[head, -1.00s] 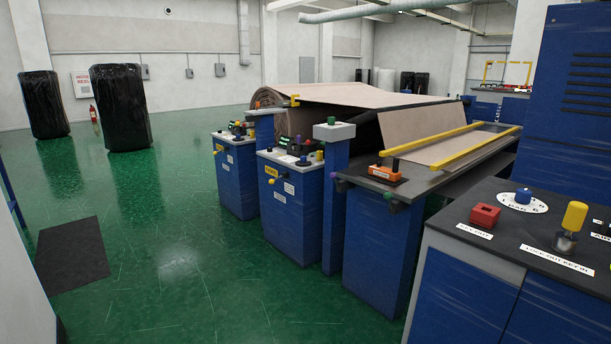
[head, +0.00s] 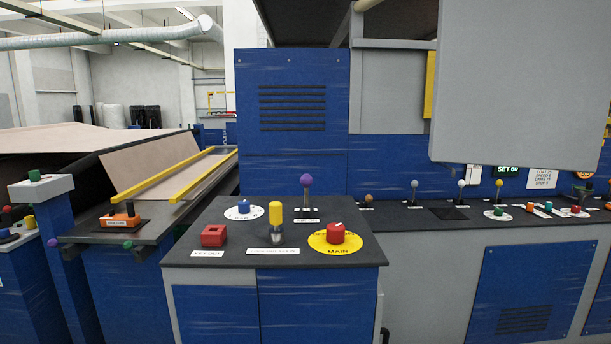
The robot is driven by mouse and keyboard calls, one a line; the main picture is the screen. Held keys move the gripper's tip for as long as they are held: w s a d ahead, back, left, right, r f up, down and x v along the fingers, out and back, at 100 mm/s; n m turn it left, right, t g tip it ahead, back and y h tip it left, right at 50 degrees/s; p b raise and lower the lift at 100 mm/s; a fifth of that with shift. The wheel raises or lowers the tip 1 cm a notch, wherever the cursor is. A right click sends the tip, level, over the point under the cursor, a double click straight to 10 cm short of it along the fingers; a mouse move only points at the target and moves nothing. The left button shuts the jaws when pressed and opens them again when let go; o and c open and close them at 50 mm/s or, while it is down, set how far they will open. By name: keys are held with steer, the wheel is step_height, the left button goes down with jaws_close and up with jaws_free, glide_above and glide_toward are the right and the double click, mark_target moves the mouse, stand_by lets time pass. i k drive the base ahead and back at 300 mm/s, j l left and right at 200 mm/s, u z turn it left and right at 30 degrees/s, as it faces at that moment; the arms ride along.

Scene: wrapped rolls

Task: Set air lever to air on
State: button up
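A lever with a purple ball top (head: 306,181) stands upright at the back of a dark-topped blue cabinet (head: 210,268) in the middle of the view. Small white labels lie by its base; they are too small to read for sure, so I cannot tell its setting. More ball-topped levers stand on the long console at the right: a brown one (head: 369,198), a grey-blue one (head: 414,184) and a pale one (head: 461,184). I cannot tell which carries an air label. My gripper is not in view.
The cabinet top also holds a red box (head: 213,235), a blue knob (head: 244,206), a yellow-topped key (head: 276,215) and a red knob (head: 336,233) on a yellow disc. A large grey panel (head: 520,80) hangs over the console. A roll machine stands left.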

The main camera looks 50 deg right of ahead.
mark_target(307, 181)
steer(key=i+j+z, duration=0.2)
steer(key=i+j, duration=0.7)
steer(key=i+j+z, duration=0.2)
steer(key=i+j, duration=0.7)
steer(key=j, duration=0.1)
